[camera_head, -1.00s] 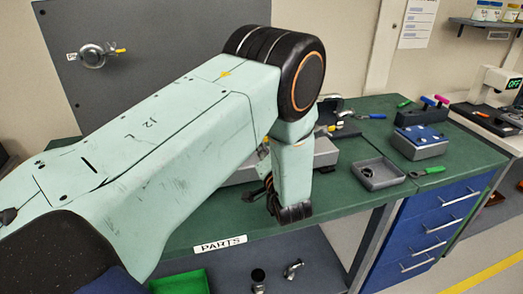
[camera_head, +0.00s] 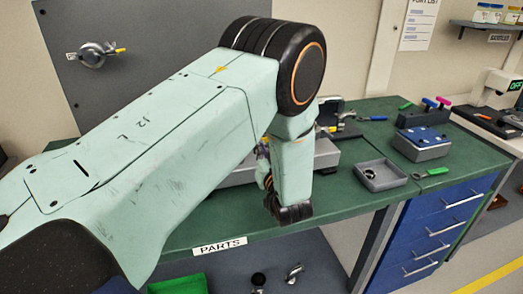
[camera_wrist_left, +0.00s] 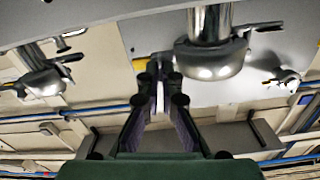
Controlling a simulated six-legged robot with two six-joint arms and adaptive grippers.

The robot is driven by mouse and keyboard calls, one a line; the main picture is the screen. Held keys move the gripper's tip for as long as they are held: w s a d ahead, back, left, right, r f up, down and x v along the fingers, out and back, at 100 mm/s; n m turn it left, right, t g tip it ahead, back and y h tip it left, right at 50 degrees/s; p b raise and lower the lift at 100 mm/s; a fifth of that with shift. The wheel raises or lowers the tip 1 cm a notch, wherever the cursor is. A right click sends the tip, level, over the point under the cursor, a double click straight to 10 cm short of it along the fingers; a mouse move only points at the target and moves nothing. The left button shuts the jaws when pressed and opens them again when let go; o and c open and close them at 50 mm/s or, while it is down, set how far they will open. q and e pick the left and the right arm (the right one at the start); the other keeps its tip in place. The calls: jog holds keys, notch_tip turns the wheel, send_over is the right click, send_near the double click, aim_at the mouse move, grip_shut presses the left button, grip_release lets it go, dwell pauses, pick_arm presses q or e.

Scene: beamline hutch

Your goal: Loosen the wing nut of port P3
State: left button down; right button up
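My left gripper (camera_wrist_left: 161,84) shows in the left wrist view with its two fingers apart and a narrow gap between the tips. The tips are just left of a shiny clamp (camera_wrist_left: 208,58) around a metal pipe. A yellow piece (camera_wrist_left: 140,64), perhaps a wing of its wing nut, shows beside the left fingertip; contact cannot be told. A second clamp (camera_wrist_left: 42,80) is at the left. In the head view my left arm hides most of a grey box (camera_head: 240,177) on the bench and the fingers. I cannot read P3 on any port. My right gripper is not in view.
A wall panel carries another clamp with a yellow-tipped part (camera_head: 93,54). On the green bench (camera_head: 350,208) are a grey tray (camera_head: 381,176), a blue-topped box (camera_head: 422,142) and a green-handled tool (camera_head: 431,172). A green bin (camera_head: 180,284) and metal fittings lie on the shelf below.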

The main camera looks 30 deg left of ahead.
pick_arm(q)
jog(key=shift+r+n, duration=0.2)
jog(key=shift+n, duration=0.1)
dwell(0.4)
jog(key=c, duration=1.8)
grip_release()
jog(key=shift+c, duration=0.2)
jog(key=shift+f, duration=0.15)
jog(key=v, duration=0.7)
jog(key=shift+s+d, duration=0.15)
jog(key=shift+d, duration=0.1)
